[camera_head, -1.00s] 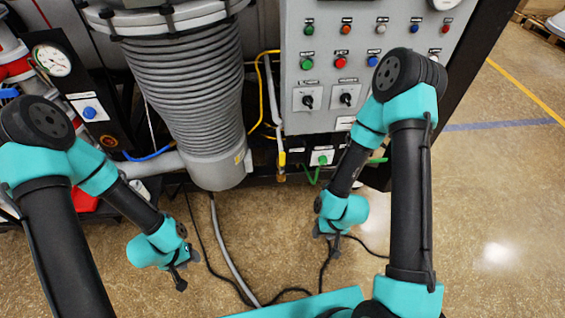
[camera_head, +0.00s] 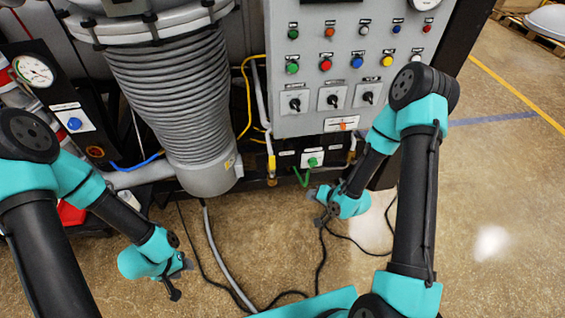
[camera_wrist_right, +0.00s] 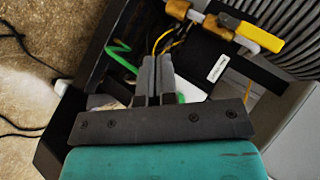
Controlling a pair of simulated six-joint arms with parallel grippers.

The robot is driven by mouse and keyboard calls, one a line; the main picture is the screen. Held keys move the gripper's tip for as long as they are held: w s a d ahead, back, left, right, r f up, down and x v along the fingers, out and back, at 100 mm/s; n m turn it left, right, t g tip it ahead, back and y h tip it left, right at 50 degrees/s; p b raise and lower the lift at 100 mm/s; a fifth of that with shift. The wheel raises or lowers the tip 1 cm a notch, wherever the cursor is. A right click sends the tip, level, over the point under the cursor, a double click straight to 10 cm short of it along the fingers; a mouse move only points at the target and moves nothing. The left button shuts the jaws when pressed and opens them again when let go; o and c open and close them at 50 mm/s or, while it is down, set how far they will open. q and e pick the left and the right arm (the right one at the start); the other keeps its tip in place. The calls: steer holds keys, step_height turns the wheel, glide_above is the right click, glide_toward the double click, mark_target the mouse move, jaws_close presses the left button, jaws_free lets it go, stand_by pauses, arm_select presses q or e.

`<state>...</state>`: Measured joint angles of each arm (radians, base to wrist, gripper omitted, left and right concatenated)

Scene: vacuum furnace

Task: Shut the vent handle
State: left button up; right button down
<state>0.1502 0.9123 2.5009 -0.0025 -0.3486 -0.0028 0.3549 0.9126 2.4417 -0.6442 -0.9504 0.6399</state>
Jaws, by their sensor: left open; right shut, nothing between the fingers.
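A yellow handle (camera_head: 271,163) hangs on a small valve at the lower end of a pale pipe, left of the grey control panel. In the right wrist view a yellow handle (camera_wrist_right: 262,35) sits at an angle to a white pipe with brass fittings. I cannot read a label marking it as the vent handle. My right gripper (camera_head: 318,206) is low, below and right of the handle, apart from it. Its fingers (camera_wrist_right: 155,75) are together and empty. My left gripper (camera_head: 180,280) is open and empty, low over the floor at the left.
The grey control panel (camera_head: 352,85) with buttons and knobs stands above my right gripper. The ribbed grey column (camera_head: 180,90) is left of the handle. A green cable (camera_head: 302,178) and a socket plate (camera_head: 312,160) are near my right gripper. Black cables lie on the floor.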

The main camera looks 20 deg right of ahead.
mark_target(272, 166)
steer(key=w+d+r+m+t+y, duration=0.2)
steer(key=w+r+m+t+y, duration=0.1)
steer(key=r, duration=0.5)
steer(key=shift+w+m+t+y, duration=0.2)
steer(key=shift+m+t+y, duration=0.2)
steer(key=shift+t+y, duration=0.6)
steer(key=shift+w, duration=0.1)
steer(key=s+a+x, duration=0.1)
steer(key=a+x, duration=0.1)
steer(key=x, duration=1)
steer(key=shift+a, duration=0.15)
steer(key=shift+a+r, duration=0.1)
steer(key=shift+a, duration=0.05)
